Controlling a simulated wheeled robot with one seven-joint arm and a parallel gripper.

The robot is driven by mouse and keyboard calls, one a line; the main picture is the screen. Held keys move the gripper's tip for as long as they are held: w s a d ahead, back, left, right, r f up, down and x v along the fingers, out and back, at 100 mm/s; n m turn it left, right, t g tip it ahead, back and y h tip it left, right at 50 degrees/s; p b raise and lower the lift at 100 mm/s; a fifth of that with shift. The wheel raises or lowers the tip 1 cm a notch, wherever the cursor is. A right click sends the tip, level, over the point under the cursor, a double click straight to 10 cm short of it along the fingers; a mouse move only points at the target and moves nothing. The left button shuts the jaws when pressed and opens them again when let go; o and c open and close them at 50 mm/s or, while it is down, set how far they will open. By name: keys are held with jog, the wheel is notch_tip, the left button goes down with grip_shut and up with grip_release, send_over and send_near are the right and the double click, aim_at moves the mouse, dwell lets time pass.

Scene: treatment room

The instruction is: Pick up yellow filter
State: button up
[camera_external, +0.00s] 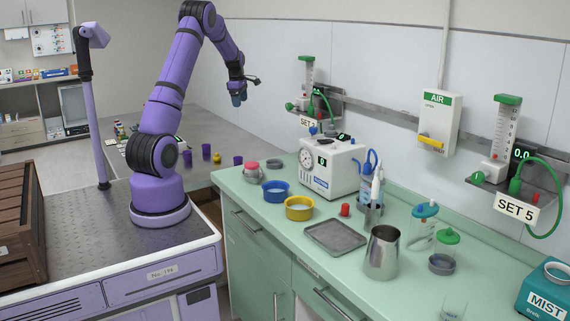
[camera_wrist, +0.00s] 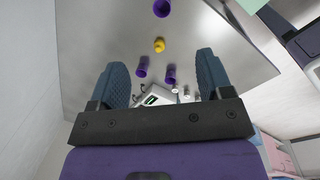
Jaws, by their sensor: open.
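A small yellow piece, which looks like the yellow filter (camera_external: 217,157), stands on the grey metal counter among purple cups. In the wrist view the yellow filter (camera_wrist: 159,45) shows ahead of my fingers, between the purple cups. My gripper (camera_external: 237,99) hangs in the air above the counter, well clear of the filter. In the wrist view my gripper (camera_wrist: 161,68) has its two dark blue fingers wide apart with nothing between them.
Purple cups (camera_external: 187,158) (camera_wrist: 162,8) stand close around the filter. A white device (camera_wrist: 160,98) shows past the fingers. The green counter (camera_external: 258,228) at right holds a blue dish (camera_external: 275,191), a yellow dish (camera_external: 299,208), a grey tray (camera_external: 335,237) and a metal jug (camera_external: 382,255).

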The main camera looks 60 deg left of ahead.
jog(key=s+a+f+n, duration=0.2)
jog(key=a+f+n, duration=0.2)
jog(key=a+f, duration=0.6)
jog(key=n+g, duration=0.1)
jog(key=n, duration=0.3)
send_over(217, 154)
jog(key=f, duration=0.6)
jog(key=a+f, duration=0.1)
jog(key=f, duration=0.2)
jog(key=shift+w+f, duration=0.15)
jog(key=shift+f, duration=0.2)
notch_tip(217, 154, down, 11)
jog(key=shift+r, duration=0.1)
jog(key=c, duration=1)
